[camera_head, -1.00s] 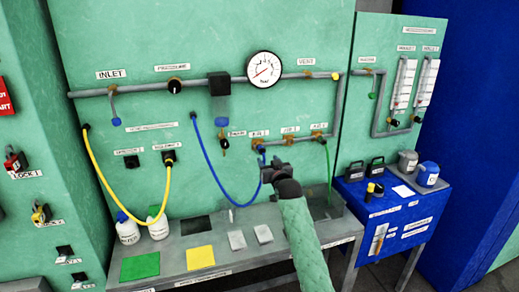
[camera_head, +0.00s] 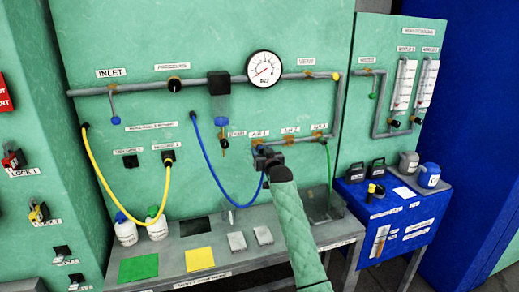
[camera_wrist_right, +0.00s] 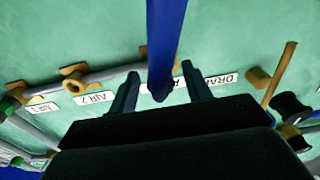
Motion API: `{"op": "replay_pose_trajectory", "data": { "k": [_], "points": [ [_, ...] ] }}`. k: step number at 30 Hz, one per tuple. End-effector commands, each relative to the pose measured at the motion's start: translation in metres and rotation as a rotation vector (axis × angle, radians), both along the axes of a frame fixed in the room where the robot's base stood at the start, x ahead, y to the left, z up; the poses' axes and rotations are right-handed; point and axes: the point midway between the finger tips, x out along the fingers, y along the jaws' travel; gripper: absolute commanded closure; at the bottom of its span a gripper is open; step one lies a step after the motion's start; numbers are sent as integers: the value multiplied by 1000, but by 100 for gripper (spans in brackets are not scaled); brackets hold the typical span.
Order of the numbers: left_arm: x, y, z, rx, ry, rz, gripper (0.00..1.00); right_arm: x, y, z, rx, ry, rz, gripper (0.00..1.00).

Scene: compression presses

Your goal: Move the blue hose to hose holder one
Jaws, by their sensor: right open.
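The blue hose (camera_head: 209,164) hangs in a loop on the green panel, from an upper left fitting down and back up to my right gripper (camera_head: 264,154). The gripper covers its right end in the head view. In the right wrist view, the blue hose (camera_wrist_right: 166,38) runs down between the two spread fingers of my right gripper (camera_wrist_right: 160,74), with a gap on each side. Its lower end is by the pipe fittings, partly hidden. I cannot read any label as hose holder one. My left gripper is not in view.
A yellow hose (camera_head: 98,172) hangs at left and a green hose (camera_head: 329,165) at right. Fittings labelled AIR 2 (camera_wrist_right: 93,97) and DRAIN (camera_wrist_right: 218,80) flank the hose. A grey bench (camera_head: 222,283) with bottles and coloured plates stands below. A blue cabinet (camera_head: 400,235) is at right.

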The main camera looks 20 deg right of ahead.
Motion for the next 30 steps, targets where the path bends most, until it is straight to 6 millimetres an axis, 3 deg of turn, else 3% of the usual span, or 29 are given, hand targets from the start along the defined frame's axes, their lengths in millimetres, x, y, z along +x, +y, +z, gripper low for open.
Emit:
{"op": "replay_pose_trajectory", "data": {
  "k": [4, 11, 30],
  "points": [
    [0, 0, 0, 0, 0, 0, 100, 0, 0, 0, 0, 0, 0, 53],
    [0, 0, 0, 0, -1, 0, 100, 0, 0, 0, 0, 0, 0, 97],
    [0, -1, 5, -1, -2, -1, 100, -9, 0, 0, 0, 0, 0, 97]
  ]
}}
